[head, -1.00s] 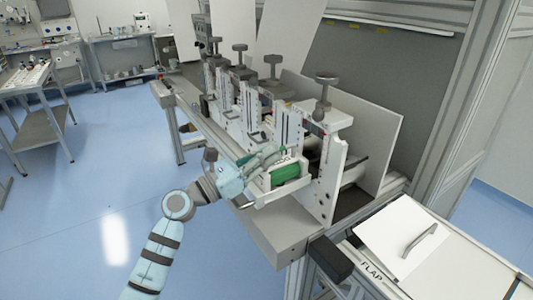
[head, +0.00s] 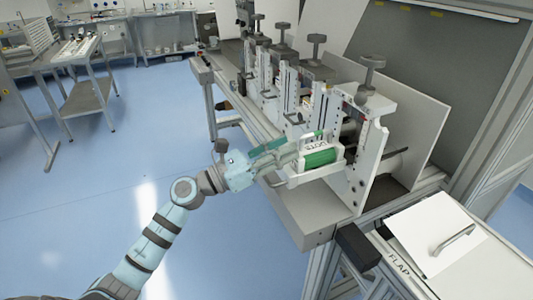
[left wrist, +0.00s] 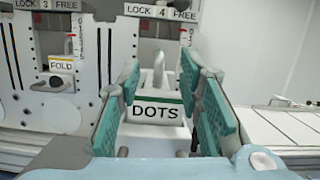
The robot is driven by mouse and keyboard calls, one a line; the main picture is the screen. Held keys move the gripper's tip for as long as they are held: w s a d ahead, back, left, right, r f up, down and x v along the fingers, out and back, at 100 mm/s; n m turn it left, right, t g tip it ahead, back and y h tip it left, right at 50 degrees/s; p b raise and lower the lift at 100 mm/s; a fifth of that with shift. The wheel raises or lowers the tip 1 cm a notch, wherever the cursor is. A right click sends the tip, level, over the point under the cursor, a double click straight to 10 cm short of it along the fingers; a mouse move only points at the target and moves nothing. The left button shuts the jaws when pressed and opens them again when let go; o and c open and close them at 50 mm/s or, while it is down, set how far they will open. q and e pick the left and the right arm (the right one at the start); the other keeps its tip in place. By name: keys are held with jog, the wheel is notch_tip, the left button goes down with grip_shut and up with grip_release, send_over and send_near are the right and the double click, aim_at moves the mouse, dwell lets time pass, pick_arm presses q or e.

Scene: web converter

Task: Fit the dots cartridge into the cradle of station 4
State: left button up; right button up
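The dots cartridge (head: 320,158), white with a green band, sits level in the cradle area at the front of station 4, the nearest station (head: 372,135). Its DOTS label shows in the left wrist view (left wrist: 157,112). My left gripper (head: 312,140) reaches in from the left beside the cartridge. In the left wrist view its green-padded fingers (left wrist: 160,80) stand wide apart, with the cartridge's label end and a grey upright part between them. How fully the cartridge is seated is hidden. A sign (left wrist: 160,11) above reads LOCK 4 FREE. My right gripper is not in view.
Station 3 with a FOLD cartridge (left wrist: 62,68) is to the left in the wrist view. More stations with dark knobs run along the bench. A white FLAP panel (head: 435,235) with a handle lies at right front.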

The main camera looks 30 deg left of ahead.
pick_arm(q)
jog(key=v, duration=0.6)
dwell(0.3)
